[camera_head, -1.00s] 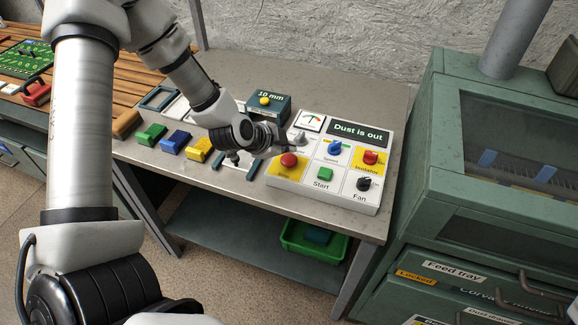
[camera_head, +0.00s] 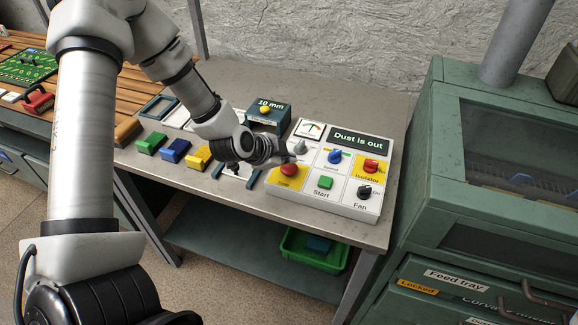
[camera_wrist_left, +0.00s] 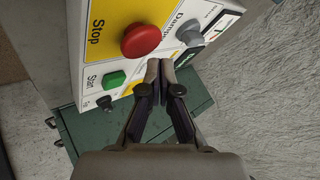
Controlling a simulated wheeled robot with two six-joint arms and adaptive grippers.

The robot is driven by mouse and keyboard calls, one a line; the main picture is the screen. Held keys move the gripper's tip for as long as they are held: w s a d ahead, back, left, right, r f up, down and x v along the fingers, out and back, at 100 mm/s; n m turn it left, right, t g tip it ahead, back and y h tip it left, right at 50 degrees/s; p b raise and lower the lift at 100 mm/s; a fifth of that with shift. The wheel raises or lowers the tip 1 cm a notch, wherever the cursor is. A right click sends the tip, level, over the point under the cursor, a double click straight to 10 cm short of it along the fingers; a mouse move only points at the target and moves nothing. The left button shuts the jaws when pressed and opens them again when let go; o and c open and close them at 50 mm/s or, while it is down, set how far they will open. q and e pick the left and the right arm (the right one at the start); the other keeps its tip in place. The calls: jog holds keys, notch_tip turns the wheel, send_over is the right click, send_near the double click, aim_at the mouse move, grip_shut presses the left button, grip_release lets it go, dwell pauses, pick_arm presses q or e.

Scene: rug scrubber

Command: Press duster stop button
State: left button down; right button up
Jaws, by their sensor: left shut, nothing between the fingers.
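The control panel (camera_head: 312,204) stands on the bench with a dark display reading "Dust is out". Its stop button (camera_head: 289,169) is a red mushroom knob on a yellow plate. My left gripper (camera_head: 284,157) is shut and empty, close to the stop button on its left, upper side. In the left wrist view the red stop button (camera_wrist_left: 141,40) stands above and left of the shut fingertips (camera_wrist_left: 160,66). I cannot tell whether they touch. A green start button (camera_head: 324,182) sits to the right of the stop button. My right gripper is not in view.
A grey damper knob (camera_head: 300,147), blue speed knob (camera_head: 335,156), red isolator switch (camera_head: 371,166) and black fan knob (camera_head: 364,192) crowd the panel. Coloured blocks (camera_head: 175,150) lie left of it. A green cabinet (camera_head: 425,150) stands right.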

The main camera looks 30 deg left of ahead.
aim_at(288, 168)
pick_arm(q)
jog(key=shift+f, duration=0.1)
dwell(0.4)
jog(key=shift+f, duration=0.35)
jog(key=shift+f+b, duration=0.45)
jog(key=shift+f, duration=0.05)
dwell(0.6)
jog(key=shift+r+p, duration=0.95)
jog(key=shift+p, duration=0.15)
notch_tip(288, 168, up, 5)
jog(key=p, duration=0.5)
jog(key=shift+r+p, duration=0.1)
jog(key=shift+p, duration=0.2)
